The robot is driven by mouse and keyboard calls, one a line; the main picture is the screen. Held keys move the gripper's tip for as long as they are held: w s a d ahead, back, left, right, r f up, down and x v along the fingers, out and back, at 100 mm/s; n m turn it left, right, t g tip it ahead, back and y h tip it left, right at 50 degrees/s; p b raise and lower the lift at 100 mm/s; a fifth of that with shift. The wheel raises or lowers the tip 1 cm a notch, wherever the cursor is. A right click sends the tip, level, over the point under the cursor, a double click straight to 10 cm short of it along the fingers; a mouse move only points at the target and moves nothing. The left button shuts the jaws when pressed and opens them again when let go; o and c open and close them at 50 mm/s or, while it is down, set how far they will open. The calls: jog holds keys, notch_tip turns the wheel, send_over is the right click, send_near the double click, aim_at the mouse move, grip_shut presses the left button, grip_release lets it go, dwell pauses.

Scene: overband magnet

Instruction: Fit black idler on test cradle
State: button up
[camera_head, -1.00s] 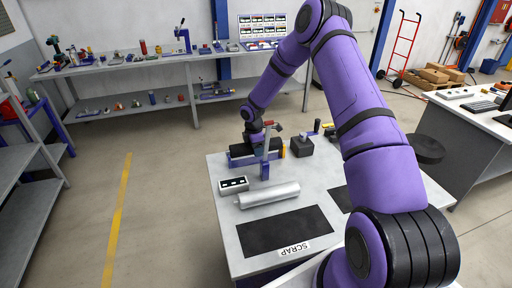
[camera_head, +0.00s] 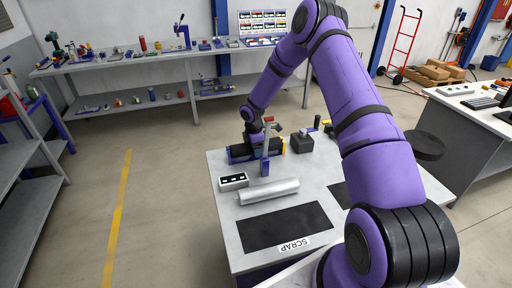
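My gripper (camera_head: 253,142) is at the far left part of the work table, low over a dark, roughly horizontal shape with blue parts (camera_head: 240,153). This looks like the black idler on or at the test cradle, but I cannot separate the two. My fingers are too small and dark to show whether they are open or shut on it. A silver roller (camera_head: 268,191) lies nearer on the table.
A white box with dark windows (camera_head: 233,181) stands left of the silver roller. A black mat (camera_head: 284,227) beside a SCRAP label (camera_head: 293,244) lies at the front. A dark block (camera_head: 302,146) stands right of the post.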

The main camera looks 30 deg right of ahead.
jog(key=shift+o, duration=1.4)
jog(key=r, duration=0.7)
jog(key=a+r, duration=0.1)
jog(key=r, duration=0.2)
jog(key=shift+r, duration=0.4)
jog(key=s+a+r+m+t, duration=0.1)
jog(key=s+a+r+m, duration=0.1)
jog(key=s+r, duration=0.6)
jog(key=s+a+r+m+h, duration=0.1)
jog(key=s+a+r+m, duration=0.15)
jog(key=r, duration=0.85)
jog(key=s+a+r+m+t, duration=0.1)
jog(key=s+r+m, duration=0.2)
jog(key=s+r, duration=0.5)
jog(key=s+a+r+m+t+y, duration=0.1)
jog(key=s+r+m, duration=0.3)
jog(key=s, duration=0.8)
jog(key=s+a+r+m+t+y, duration=0.1)
jog(key=s+a+r+m+t, duration=0.1)
jog(key=s, duration=1)
notch_tip(320, 180, up, 3)
jog(key=shift+s+a+f+m, duration=0.15)
jog(key=shift+s+a+m, duration=0.35)
jog(key=shift+m, duration=0.65)
